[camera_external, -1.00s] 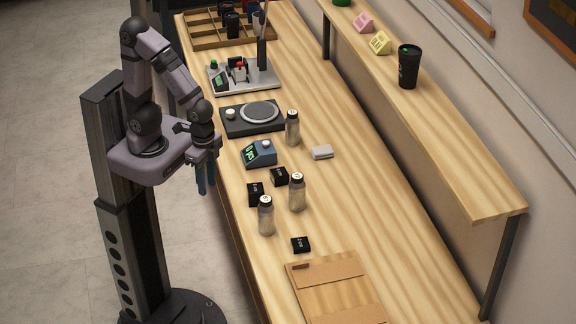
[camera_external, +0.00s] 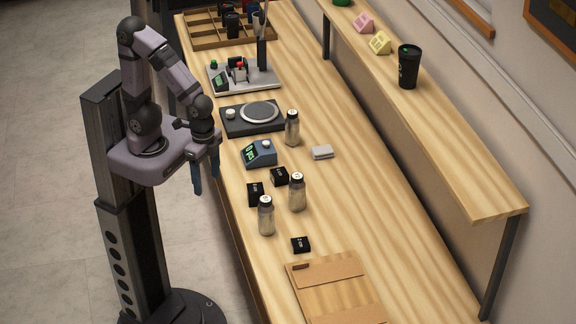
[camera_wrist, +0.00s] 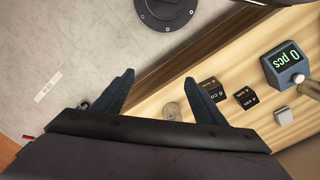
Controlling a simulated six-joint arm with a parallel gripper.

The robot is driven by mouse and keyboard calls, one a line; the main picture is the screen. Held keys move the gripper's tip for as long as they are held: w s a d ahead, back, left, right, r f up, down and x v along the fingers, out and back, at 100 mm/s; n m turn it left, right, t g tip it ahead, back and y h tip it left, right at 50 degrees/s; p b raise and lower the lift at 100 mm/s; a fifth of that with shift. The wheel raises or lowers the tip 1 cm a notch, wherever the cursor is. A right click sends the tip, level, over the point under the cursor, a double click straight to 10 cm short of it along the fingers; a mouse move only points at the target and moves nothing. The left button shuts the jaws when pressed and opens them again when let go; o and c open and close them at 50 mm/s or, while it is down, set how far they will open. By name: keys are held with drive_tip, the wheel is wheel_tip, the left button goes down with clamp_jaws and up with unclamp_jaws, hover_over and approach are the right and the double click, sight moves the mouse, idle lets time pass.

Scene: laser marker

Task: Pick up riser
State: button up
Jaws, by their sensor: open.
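Several small black blocks with white markings, which look like the risers, are on the wooden bench. In the external view, one riser (camera_external: 256,194) stands near the bench's left edge, another (camera_external: 279,177) sits just behind it, and a third (camera_external: 300,245) lies nearer the cutting board. The wrist view shows two black blocks, one (camera_wrist: 212,88) beside the right finger in the picture and one (camera_wrist: 244,98) farther right. Their small labels appear to be in cm. My gripper (camera_external: 206,176) is open and empty, pointing down left of the bench edge; its spread fingers (camera_wrist: 159,80) show in the wrist view.
Glass bottles (camera_external: 297,193), (camera_external: 265,216) and (camera_external: 292,128) stand close to the blocks. A blue device with a display (camera_external: 260,153), a small white box (camera_external: 322,152) and a wooden board (camera_external: 335,290) are nearby. The bench's right side is mostly clear.

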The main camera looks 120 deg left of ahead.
sight(301, 243)
drive_tip(key=w+d+r+n+t+b, duration=0.1)
drive_tip(key=w+d+t+b, duration=0.25)
drive_tip(key=w, duration=0.55)
drive_tip(key=w+d+r+n+t+b, duration=0.1)
drive_tip(key=w+d+r+t+b, duration=0.3)
drive_tip(key=w, duration=0.6)
drive_tip(key=w+d+f+n+t+b, duration=0.1)
drive_tip(key=w+d+t+b, duration=0.15)
drive_tip(key=w+t, duration=0.45)
drive_tip(key=s+a+f+n+g+y+b, duration=0.1)
drive_tip(key=s+a+n+g+y+b, duration=0.15)
drive_tip(key=a+n+y+b, duration=0.6)
drive_tip(key=f+y+p, duration=0.1)
drive_tip(key=f, duration=0.5)
drive_tip(key=a+f+m+y+p, duration=0.1)
drive_tip(key=f, duration=0.5)
drive_tip(key=f+m+y+p, duration=0.1)
drive_tip(key=f, duration=0.6)
drive_tip(key=shift+w+a+f+m+g, duration=0.1)
drive_tip(key=shift+w+a+m+g, duration=0.1)
drive_tip(key=shift+a+m+g, duration=0.1)
drive_tip(key=shift+p+x, duration=0.75)
drive_tip(key=shift+x, duration=2.9)
drive_tip(key=shift+w+d, duration=0.1)
drive_tip(key=shift+d, duration=0.05)
drive_tip(key=c, duration=1.3)
